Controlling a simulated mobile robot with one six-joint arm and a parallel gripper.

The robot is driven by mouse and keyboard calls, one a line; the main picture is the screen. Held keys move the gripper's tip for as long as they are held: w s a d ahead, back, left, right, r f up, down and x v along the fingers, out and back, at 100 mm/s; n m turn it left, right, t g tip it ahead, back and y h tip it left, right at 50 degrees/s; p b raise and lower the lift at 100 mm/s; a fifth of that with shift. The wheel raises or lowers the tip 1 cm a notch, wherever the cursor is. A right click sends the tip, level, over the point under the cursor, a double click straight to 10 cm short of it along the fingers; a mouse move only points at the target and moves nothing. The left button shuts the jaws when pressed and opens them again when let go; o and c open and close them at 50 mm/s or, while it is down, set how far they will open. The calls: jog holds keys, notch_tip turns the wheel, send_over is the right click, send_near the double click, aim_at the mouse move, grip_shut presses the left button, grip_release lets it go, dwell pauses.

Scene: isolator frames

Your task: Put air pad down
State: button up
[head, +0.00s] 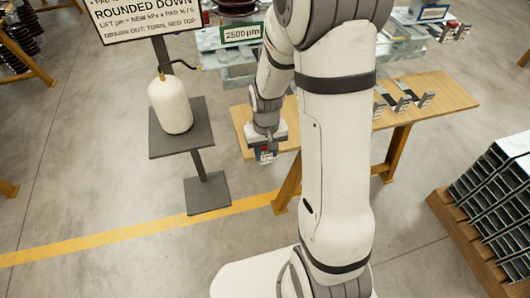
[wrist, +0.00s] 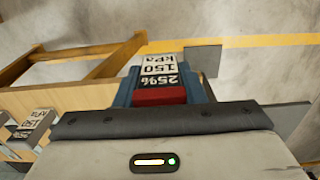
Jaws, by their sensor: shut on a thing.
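My gripper (head: 266,148) hangs at the end of my arm, in front of the wooden bench's left end. It is shut on an air pad (wrist: 159,78), a small block with a white "150 kPa" label, a dark "25%" label and a red end. The same pad shows small in the head view (head: 266,156), below the gripper and clear of the floor. Blue-grey sides flank it in the wrist view. The gripper body hides its near end. Other labelled pads (wrist: 38,124) lie on the bench at the left of the wrist view.
The wooden bench (head: 450,96) holds several metal pieces (head: 410,98) at its right. A dark stand (head: 195,140) with a white tank (head: 170,104) stands left. A "2500 µm" sign (head: 242,33) is behind. Stacked metal channels (head: 505,190) fill the right. The floor at front left is clear.

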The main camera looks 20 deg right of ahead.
jog(key=shift+f, duration=0.35)
jog(key=shift+f, duration=0.1)
jog(key=shift+f, duration=0.15)
jog(key=o, duration=1)
